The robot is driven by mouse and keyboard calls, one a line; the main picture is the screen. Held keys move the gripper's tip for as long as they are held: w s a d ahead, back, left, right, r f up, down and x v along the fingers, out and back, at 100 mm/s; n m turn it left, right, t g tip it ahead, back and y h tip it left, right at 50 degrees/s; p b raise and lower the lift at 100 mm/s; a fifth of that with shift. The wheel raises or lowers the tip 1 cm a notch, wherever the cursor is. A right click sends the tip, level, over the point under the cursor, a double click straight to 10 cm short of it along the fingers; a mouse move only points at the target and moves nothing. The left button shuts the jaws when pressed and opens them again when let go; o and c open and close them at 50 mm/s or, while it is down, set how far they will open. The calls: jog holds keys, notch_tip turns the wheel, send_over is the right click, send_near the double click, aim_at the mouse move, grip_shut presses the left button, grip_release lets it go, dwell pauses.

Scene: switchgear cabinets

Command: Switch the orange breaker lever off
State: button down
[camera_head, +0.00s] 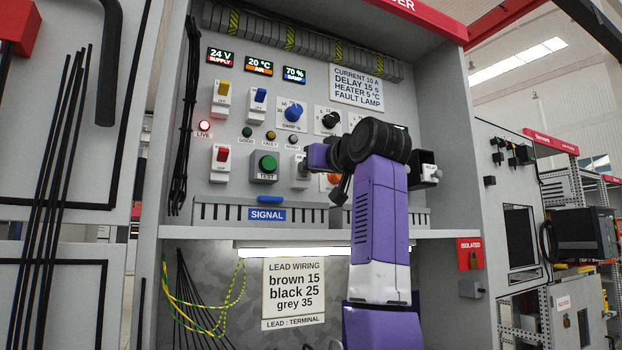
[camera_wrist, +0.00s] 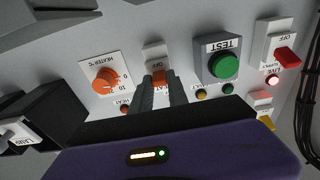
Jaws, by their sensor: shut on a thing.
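The orange breaker lever (camera_wrist: 160,75) shows in the wrist view between the fingertips of my gripper (camera_wrist: 161,83). The fingers are shut on it and cover part of it. Its grey housing (camera_wrist: 154,52) carries an OFF label beside the lever, and the wrist view is turned upside down. In the head view the housing (camera_head: 299,180) is partly seen, and my wrist and gripper hide the lever. The lever's exact tilt is hard to tell.
The orange heater dial (camera_wrist: 105,79) sits beside the breaker. The green TEST button (camera_wrist: 223,66) is on its other side, with a red breaker lever (camera_wrist: 287,58) beyond. A ledge (camera_head: 225,235) runs below the controls.

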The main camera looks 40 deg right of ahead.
jog(key=shift+f+t+b, duration=0.3)
jog(key=shift+t+b, duration=0.25)
jog(key=shift+t, duration=0.05)
jog(key=c, duration=1.3)
grip_release()
jog(key=b+v, duration=0.1)
jog(key=v, duration=0.3)
jog(key=b+v, duration=0.2)
jog(key=v, duration=0.1)
jog(key=shift+s+a+f, duration=0.15)
jog(key=shift+s+f, duration=0.1)
jog(key=shift+s, duration=0.15)
